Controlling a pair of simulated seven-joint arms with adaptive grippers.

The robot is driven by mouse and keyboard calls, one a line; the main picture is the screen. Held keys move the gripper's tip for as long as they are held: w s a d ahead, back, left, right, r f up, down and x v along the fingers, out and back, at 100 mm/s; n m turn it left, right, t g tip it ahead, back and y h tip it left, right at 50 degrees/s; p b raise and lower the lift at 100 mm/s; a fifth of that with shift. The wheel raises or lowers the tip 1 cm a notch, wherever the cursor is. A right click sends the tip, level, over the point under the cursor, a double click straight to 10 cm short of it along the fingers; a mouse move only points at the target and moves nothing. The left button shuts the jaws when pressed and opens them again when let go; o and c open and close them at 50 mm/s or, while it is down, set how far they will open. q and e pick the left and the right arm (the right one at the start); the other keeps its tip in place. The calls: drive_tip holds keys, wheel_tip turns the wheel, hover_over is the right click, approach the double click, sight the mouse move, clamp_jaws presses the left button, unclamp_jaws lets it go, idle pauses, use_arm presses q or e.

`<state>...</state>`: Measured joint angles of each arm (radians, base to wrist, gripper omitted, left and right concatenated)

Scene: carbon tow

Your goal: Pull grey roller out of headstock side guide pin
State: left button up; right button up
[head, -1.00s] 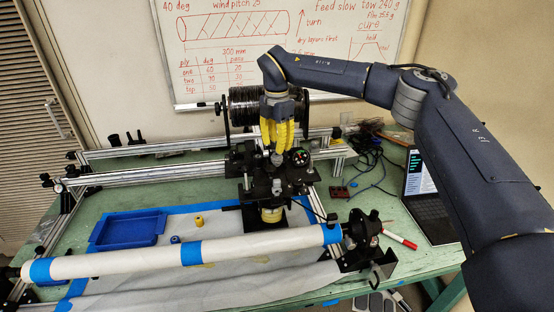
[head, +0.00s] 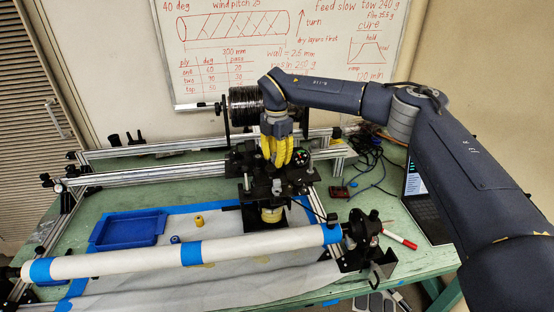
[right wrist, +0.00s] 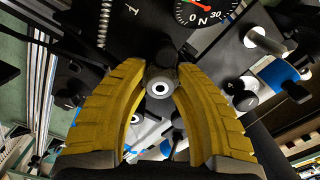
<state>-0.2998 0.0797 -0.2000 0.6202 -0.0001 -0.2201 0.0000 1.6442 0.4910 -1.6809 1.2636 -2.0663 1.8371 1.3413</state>
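The grey roller (right wrist: 160,86) shows end-on in the right wrist view, with a pale ring and a dark centre. It lies between the tips of my right gripper's yellow fingers (right wrist: 162,72), on the dark winding carriage. The fingers are apart, one on each side of it, with very little gap; whether they touch it is not clear. In the head view my right gripper (head: 277,162) points down over the carriage (head: 262,185), and its fingers largely hide the roller there. The guide pin cannot be made out. My left gripper is not in view.
A dial gauge (head: 301,155) sits close to the right of the fingers. The tow spool (head: 244,106) stands behind on the left. The white mandrel (head: 120,262) runs across the front. A yellow roller (head: 199,220), a blue roller (head: 175,239) and a blue tray (head: 128,231) lie left.

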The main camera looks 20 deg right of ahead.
clamp_jaws()
drive_tip(key=shift+r, duration=0.1)
